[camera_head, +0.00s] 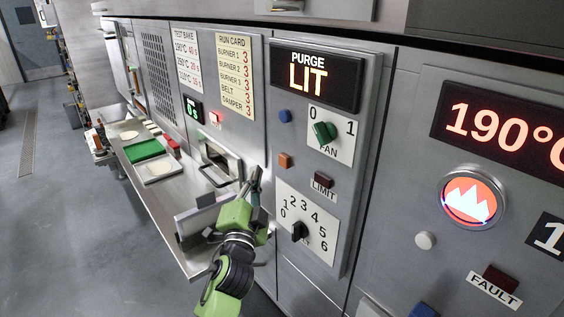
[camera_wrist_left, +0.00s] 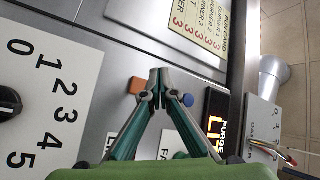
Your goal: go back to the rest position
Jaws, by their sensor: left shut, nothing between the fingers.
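My left gripper (camera_head: 254,180) is shut and empty, in front of the control panel near the 0-to-6 dial. Its closed fingertips also show in the left wrist view (camera_wrist_left: 158,75), pointing at the panel between an orange button (camera_wrist_left: 137,85) and a blue button (camera_wrist_left: 188,100). No contact with the panel can be made out. The dial's black knob (camera_head: 299,231) is just right of the gripper in the head view. The green fan knob (camera_head: 324,132) is above it. My right gripper is not in view.
The purge display (camera_head: 308,78) reads LIT. A lit round flame button (camera_head: 471,196) sits on the right panel under a 190°C display (camera_head: 510,128). A steel shelf (camera_head: 150,198) at left carries a green mat (camera_head: 145,150). Open floor (camera_head: 60,230) lies further left.

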